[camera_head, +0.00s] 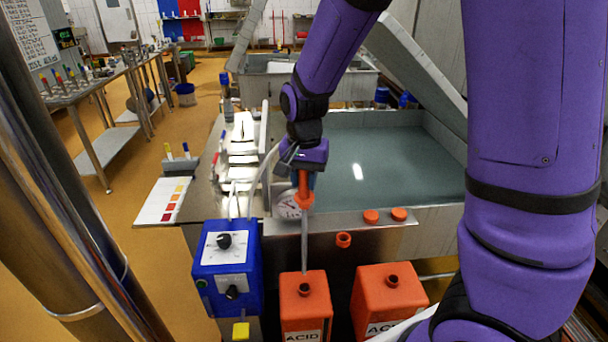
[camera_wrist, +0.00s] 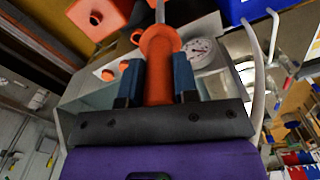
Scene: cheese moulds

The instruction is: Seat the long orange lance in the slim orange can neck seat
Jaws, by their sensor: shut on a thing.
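My gripper (camera_head: 304,172) is shut on the orange head of the long lance (camera_head: 304,198), above the steel ledge. The lance's thin grey tube points down and ends in view around the back edge of the slim orange can (camera_head: 305,312). The can's dark, round neck seat (camera_head: 304,289) is visible and appears clear of the tube; the exact gap cannot be told. In the wrist view, the orange lance (camera_wrist: 158,70) sits between both fingers, and its tube runs off the top edge, so its tip is hidden there.
A wider orange can (camera_head: 388,300) stands to the right, and a blue control box (camera_head: 226,265) to the left. An orange ring (camera_head: 343,240) sticks out of the steel front. Two orange caps (camera_head: 371,216) (camera_head: 399,214) lie on the ledge. A liquid-filled vat (camera_head: 395,165) is behind.

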